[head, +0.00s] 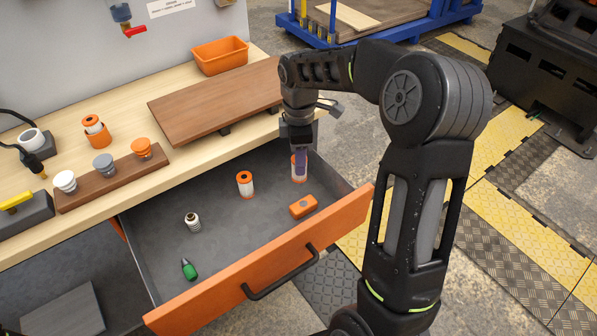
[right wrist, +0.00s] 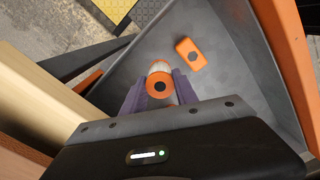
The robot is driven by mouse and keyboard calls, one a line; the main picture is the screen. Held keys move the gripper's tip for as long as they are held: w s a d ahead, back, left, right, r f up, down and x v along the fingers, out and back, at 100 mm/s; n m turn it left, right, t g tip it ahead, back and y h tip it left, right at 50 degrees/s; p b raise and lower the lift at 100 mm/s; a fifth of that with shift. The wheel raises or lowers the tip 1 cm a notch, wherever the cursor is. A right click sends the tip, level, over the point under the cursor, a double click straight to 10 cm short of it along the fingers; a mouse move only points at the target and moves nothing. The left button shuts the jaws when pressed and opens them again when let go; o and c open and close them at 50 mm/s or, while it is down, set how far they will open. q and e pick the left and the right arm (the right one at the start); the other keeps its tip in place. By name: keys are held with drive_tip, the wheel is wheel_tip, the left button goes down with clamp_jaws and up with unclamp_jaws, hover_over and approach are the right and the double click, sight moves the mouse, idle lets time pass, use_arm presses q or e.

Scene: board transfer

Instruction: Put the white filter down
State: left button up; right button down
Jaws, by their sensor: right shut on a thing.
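A white filter with an orange top (head: 298,174) is at the far right end of the open drawer (head: 160,247). My right gripper (head: 300,161) reaches down into the drawer and is shut on this filter. In the right wrist view the filter (right wrist: 160,84) stands between the two purple fingers, its orange ring and dark centre facing the camera. I cannot tell whether its base touches the drawer floor. A second white filter with an orange top (head: 245,184) stands in the drawer to the left. My left gripper is not in view.
The drawer also holds an orange block (head: 303,206), a small white-and-dark part (head: 193,223) and a green-tipped item (head: 188,269). Above it, the worktop carries a brown board (head: 215,100), an orange bin (head: 219,55) and a rack of knobs (head: 115,178). The drawer's middle floor is free.

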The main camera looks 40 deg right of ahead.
drive_tip(key=shift+f, duration=0.15)
drive_tip(key=shift+f, duration=2.35)
drive_tip(key=shift+f, duration=0.2)
drive_tip(key=c, duration=0.9)
unclamp_jaws()
drive_tip(key=shift+c, duration=0.2)
drive_tip(key=shift+r, duration=0.15)
wheel_tip(320, 180, up, 12)
drive_tip(key=shift+r, duration=0.1)
